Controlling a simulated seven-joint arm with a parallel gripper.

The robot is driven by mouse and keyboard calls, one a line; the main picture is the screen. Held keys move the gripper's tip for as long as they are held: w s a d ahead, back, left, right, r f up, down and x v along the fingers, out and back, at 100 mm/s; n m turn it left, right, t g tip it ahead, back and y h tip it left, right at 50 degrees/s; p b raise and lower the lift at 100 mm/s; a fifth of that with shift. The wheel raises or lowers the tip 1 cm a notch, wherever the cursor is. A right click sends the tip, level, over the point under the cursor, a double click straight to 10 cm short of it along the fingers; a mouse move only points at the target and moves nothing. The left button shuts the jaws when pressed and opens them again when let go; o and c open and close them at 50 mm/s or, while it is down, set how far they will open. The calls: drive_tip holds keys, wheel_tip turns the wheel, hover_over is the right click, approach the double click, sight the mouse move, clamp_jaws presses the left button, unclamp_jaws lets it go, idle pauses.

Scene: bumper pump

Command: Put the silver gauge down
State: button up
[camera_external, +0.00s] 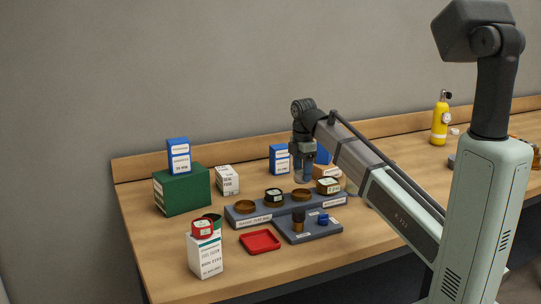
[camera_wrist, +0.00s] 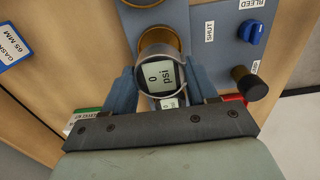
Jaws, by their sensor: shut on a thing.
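My gripper (camera_external: 302,178) is shut on the silver gauge (camera_wrist: 160,75), a round gauge whose face reads 0 psi. The gauge sits between the two blue-grey fingers in the wrist view. In the external view my gripper is above the back of the grey gauge stand (camera_external: 262,218); the gauge is small and partly hidden there. A brass ring seat (camera_wrist: 158,40) shows just beyond the gauge in the wrist view. I cannot tell whether the gauge touches it.
A lower grey panel holds a black-and-brass knob (camera_external: 298,221) and a blue valve (camera_external: 323,219). A red tray (camera_external: 260,241) lies in front. A green box (camera_external: 182,191), a white box (camera_external: 227,180) and a white carton (camera_external: 205,256) stand left. Blue box (camera_external: 279,158) stands behind.

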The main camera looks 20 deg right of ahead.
sight(302, 183)
drive_tip(key=shift+f, duration=2.45)
drive_tip(key=shift+f, duration=0.15)
drive_tip(key=o, duration=1.1)
drive_tip(key=shift+o, duration=0.2)
wheel_tip(302, 183, up, 12)
drive_tip(key=shift+r, duration=0.15)
